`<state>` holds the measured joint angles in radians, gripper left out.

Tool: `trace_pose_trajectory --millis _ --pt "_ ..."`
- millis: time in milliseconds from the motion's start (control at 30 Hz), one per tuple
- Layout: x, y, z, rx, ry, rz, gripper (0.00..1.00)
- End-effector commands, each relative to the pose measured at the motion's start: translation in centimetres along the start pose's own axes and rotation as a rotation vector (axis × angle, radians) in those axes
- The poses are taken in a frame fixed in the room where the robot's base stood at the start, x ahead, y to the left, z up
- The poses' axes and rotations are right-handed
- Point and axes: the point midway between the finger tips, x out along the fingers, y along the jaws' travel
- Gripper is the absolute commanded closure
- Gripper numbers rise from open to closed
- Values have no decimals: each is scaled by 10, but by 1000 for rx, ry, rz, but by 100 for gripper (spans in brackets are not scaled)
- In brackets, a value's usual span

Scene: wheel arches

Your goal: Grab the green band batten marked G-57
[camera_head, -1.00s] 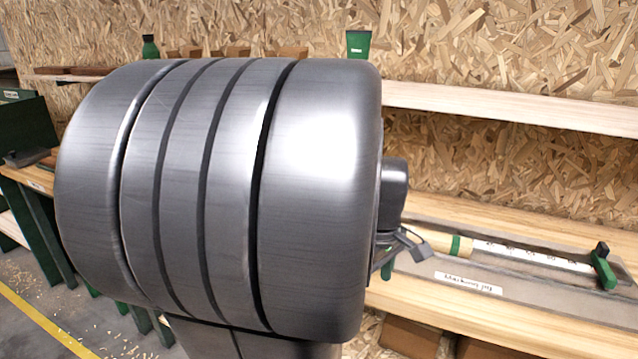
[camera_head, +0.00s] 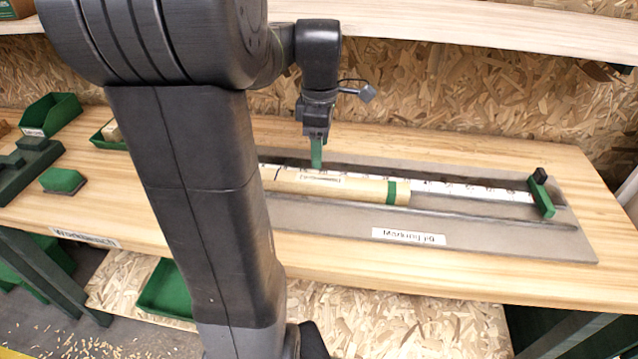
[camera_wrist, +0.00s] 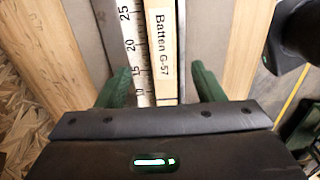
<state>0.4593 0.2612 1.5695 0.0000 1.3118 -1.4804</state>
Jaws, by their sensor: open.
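The batten (camera_head: 345,188) is a pale wooden bar with a green band near its right end, lying in a grey fixture on the workbench. In the wrist view its label reads "Batten G-57" (camera_wrist: 163,45). My gripper (camera_head: 316,152) points down over the batten's left part in the head view. In the wrist view my gripper (camera_wrist: 162,88) is open, with one green finger on either side of the batten and the ruler strip beside it. Nothing is held. The batten's left end is hidden behind my arm in the head view.
A white ruler strip (camera_head: 465,190) runs along the batten's back side. A green stop with a black knob (camera_head: 541,196) stands at the fixture's right end. The grey fixture plate (camera_head: 500,235) lies on the wooden bench (camera_head: 400,275). A shelf (camera_head: 450,30) runs above. Green bins (camera_head: 52,114) are at left.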

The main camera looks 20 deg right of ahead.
Motion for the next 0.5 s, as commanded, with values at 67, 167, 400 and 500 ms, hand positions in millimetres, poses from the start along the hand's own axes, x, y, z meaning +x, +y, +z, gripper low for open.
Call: trace_pose_trajectory --millis 67,167,400,500 --pt "16 -1 0 0 0 -3 38" --pt "29 0 0 0 0 -2 38" --pt "46 -2 0 1 0 -2 38" --pt "63 -5 1 1 0 -3 38"
